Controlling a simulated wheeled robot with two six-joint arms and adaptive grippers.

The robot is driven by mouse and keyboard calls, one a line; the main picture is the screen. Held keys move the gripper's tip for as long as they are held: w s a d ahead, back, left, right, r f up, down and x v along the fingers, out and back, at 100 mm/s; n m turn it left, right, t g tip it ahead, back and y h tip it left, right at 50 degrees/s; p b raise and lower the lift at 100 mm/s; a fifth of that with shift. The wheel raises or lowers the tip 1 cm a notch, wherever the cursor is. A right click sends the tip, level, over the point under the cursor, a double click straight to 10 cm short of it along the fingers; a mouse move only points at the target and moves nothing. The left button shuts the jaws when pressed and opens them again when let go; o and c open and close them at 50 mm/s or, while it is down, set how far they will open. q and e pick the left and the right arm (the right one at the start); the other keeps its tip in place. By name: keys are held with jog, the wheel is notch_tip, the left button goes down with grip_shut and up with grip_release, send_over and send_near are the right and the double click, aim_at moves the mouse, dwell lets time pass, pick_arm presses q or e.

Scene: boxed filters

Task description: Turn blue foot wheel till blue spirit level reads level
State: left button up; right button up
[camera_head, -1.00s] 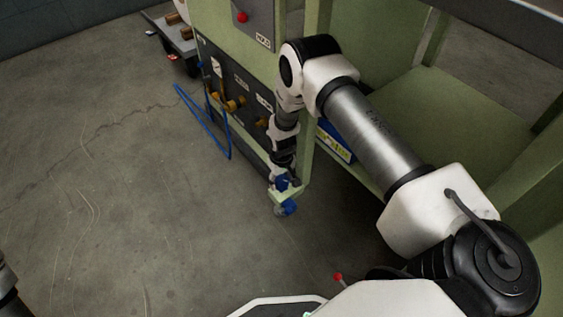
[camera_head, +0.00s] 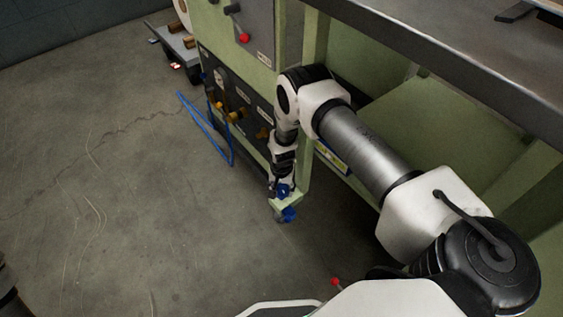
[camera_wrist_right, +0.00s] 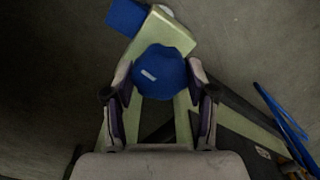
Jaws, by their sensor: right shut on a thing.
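The blue foot wheel (camera_wrist_right: 160,72) sits on the green foot of the bench and fills the space between my right gripper's fingers in the right wrist view. My right gripper (camera_wrist_right: 158,95) is shut on it, one finger on each side. A short white mark shows on the wheel's top. In the head view the wheel (camera_head: 283,191) is small, under my right gripper (camera_head: 281,187), at the bench's lower corner. A blue caster (camera_head: 288,214) is just below it, also in the wrist view (camera_wrist_right: 126,16). I cannot make out the blue spirit level. My left gripper is not in view.
The green bench leg (camera_head: 304,160) stands close beside my right arm. The concrete floor (camera_head: 110,210) at left is clear.

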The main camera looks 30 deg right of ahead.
aim_at(282, 188)
jog(key=shift+m, duration=0.3)
jog(key=o, duration=1.2)
jog(key=shift+c, duration=0.2)
notch_tip(282, 188, up, 12)
